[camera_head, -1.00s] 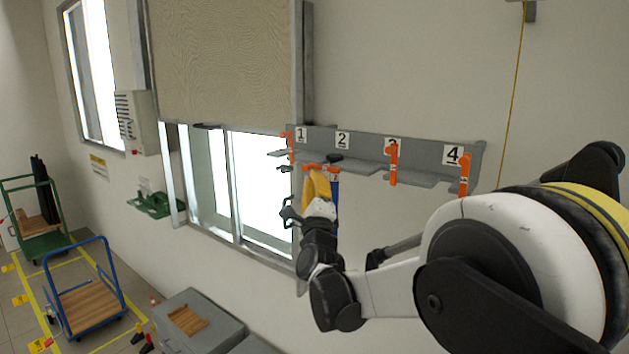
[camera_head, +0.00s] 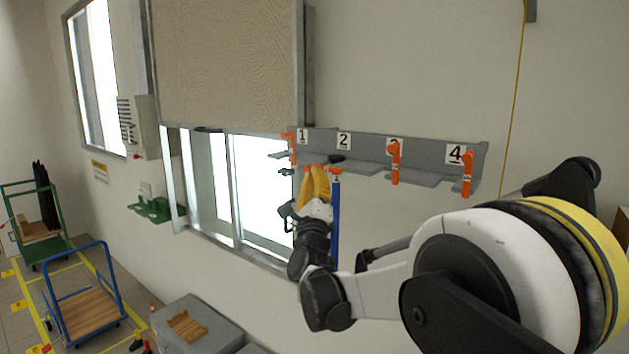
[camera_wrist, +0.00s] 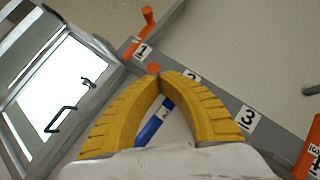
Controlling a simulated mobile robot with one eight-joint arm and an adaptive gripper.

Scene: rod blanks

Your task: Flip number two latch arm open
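The grey wall rack (camera_head: 372,165) carries number plates 1 to 4. Station two has its number plate (camera_head: 344,141) above my gripper (camera_head: 315,168). The orange number two latch arm (camera_wrist: 153,68) shows as a small end right at my yellow fingertips (camera_wrist: 157,75); most of it is hidden. The fingertips are drawn together, with a gap lower down between the bowed fingers. I cannot tell whether they touch the latch arm. A blue rod (camera_head: 336,220) hangs upright just right of my gripper, with orange at its top; it also shows between the fingers in the wrist view (camera_wrist: 150,128).
Orange latch arms at stations one (camera_head: 291,147), three (camera_head: 395,162) and four (camera_head: 467,174) hang down. A bright window (camera_head: 262,185) lies left of and below the rack. Grey boxes (camera_head: 200,325) stand below, and a blue cart (camera_head: 88,305) stands on the floor at left.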

